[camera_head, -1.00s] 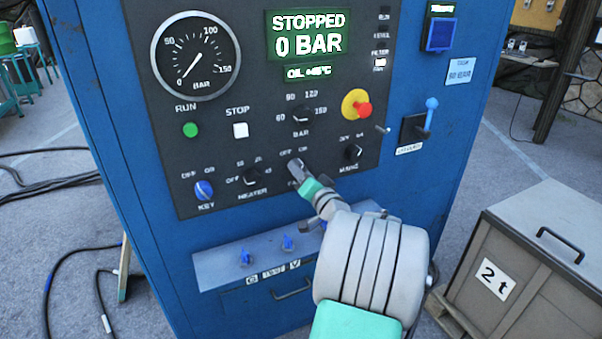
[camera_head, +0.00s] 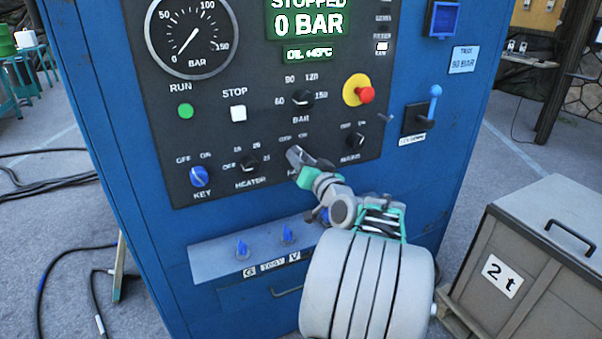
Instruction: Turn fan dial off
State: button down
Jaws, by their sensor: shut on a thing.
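My gripper (camera_head: 296,156) is at the control panel (camera_head: 215,140) of the blue cabinet, in the lower middle between the heater dial and the mains dial. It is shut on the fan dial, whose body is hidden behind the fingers. Only part of the OFF/ON lettering shows above the fingers. Most of the label below is covered by my gripper, so I cannot read the dial's setting. The display (camera_head: 308,22) reads STOPPED, 0 BAR. The small FAN lamp (camera_head: 382,47) at the upper right of the panel looks white.
Close around are the heater dial (camera_head: 249,163), bar dial (camera_head: 302,98), mains dial (camera_head: 354,141) and red emergency knob (camera_head: 366,95). A blue-handled lever (camera_head: 432,106) sticks out at right. A ledge with blue valves (camera_head: 243,249) is below. A crate (camera_head: 550,260) stands at right.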

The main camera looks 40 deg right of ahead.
jog(key=n+b, duration=0.8)
jog(key=b, duration=0.7)
jog(key=shift+f+n, duration=0.1)
jog(key=shift+n, duration=0.3)
jog(key=c, duration=0.9)
grip_release()
jog(key=shift+s, duration=0.1)
